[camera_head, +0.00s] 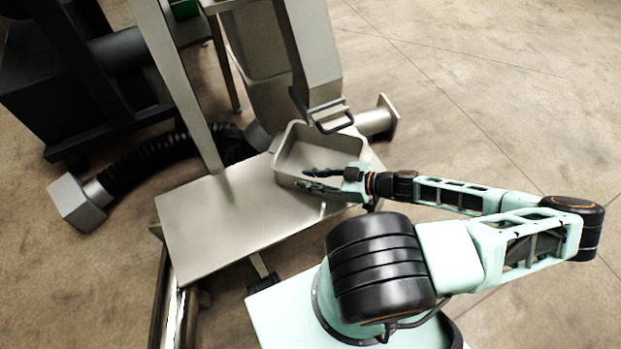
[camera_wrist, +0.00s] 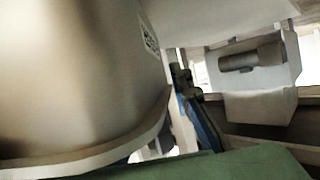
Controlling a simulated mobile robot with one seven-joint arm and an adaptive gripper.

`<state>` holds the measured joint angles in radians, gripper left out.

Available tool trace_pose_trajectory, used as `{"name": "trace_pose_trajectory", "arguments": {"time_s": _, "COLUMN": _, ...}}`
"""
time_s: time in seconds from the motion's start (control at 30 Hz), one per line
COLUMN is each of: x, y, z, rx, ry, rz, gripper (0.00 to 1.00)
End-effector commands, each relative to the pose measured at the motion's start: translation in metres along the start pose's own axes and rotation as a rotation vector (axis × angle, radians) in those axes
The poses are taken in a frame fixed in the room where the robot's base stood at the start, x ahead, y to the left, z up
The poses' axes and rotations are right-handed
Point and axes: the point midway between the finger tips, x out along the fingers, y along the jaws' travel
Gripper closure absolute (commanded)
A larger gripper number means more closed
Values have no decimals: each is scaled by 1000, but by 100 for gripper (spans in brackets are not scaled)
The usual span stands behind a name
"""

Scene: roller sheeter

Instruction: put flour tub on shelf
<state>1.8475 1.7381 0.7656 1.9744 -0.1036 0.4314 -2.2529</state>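The flour tub (camera_head: 291,158), a pale grey open box that looks empty, stands at the right end of a flat metal shelf (camera_head: 225,222) in the head view. My gripper (camera_head: 310,180) is at the tub's near side, with one dark finger showing over the rim. I cannot tell whether the fingers are closed on the wall. In the wrist view, a large pale rounded surface with a small printed label fills the left; I cannot tell if it is the tub.
A metal chute with a handle (camera_head: 328,116) hangs just above the tub's far side. A metal post (camera_head: 180,85) rises behind the shelf. A black ribbed hose (camera_head: 150,152) and dark machine (camera_head: 75,80) stand at left. The shelf's left part is clear.

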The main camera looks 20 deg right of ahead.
Motion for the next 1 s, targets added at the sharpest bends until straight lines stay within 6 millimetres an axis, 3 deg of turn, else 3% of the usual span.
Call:
{"name": "trace_pose_trajectory", "arguments": {"time_s": 0.37, "x": -2, "y": 0, "z": -4, "rx": 0, "ry": 0, "rz": 0, "gripper": 78}}
{"name": "trace_pose_trajectory", "arguments": {"time_s": 0.8, "x": -90, "y": 1, "z": -3, "rx": 0, "ry": -2, "rz": 4, "gripper": 78}}
{"name": "trace_pose_trajectory", "arguments": {"time_s": 1.0, "x": -115, "y": 1, "z": -3, "rx": 0, "ry": -1, "rz": 2, "gripper": 78}}
